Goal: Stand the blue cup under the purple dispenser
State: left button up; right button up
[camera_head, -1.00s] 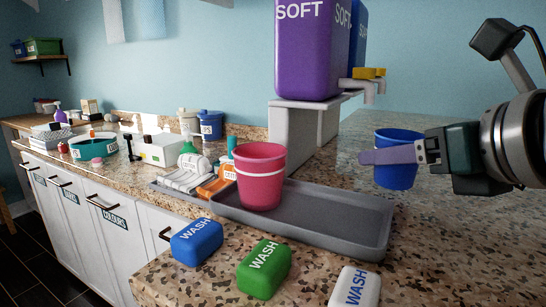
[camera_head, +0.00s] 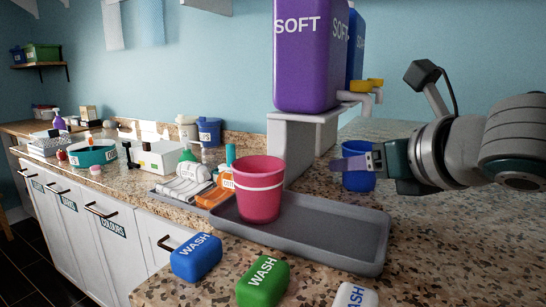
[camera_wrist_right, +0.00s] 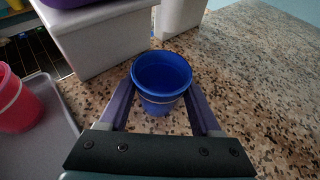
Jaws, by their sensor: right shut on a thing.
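The blue cup (camera_head: 358,180) is upright between the fingers of my right gripper (camera_head: 352,165), to the right of the dispenser stand. In the right wrist view the cup (camera_wrist_right: 162,88) sits between both fingertips of the gripper (camera_wrist_right: 162,97), its open top facing up and empty. The gripper is shut on it. Whether the cup's base touches the counter is unclear. The purple dispenser (camera_head: 308,65), marked SOFT, stands on a raised white stand (camera_head: 292,140). A tap with a yellow handle (camera_head: 366,85) sticks out at its right side. My left gripper is not in view.
A pink cup (camera_head: 259,200) stands on a grey tray (camera_head: 345,245) in front of the stand. A blue dispenser (camera_head: 357,50) is behind the purple one. Blue (camera_head: 195,257), green (camera_head: 263,282) and white (camera_head: 354,296) WASH blocks lie in front. The counter right of the tray is clear.

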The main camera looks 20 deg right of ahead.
jog(key=o, duration=1.5)
jog(key=shift+c, duration=0.2)
jog(key=shift+r, duration=0.15)
jog(key=v, duration=0.8)
jog(key=shift+s, duration=0.4)
jog(key=p+v, duration=0.2)
jog(key=p, duration=0.1)
jog(key=shift+r, duration=0.25)
jog(key=shift+s+r+p, duration=0.1)
jog(key=shift+s+p, duration=0.3)
jog(key=shift+p, duration=0.05)
jog(key=shift+s+a, duration=0.1)
jog(key=shift+s, duration=0.05)
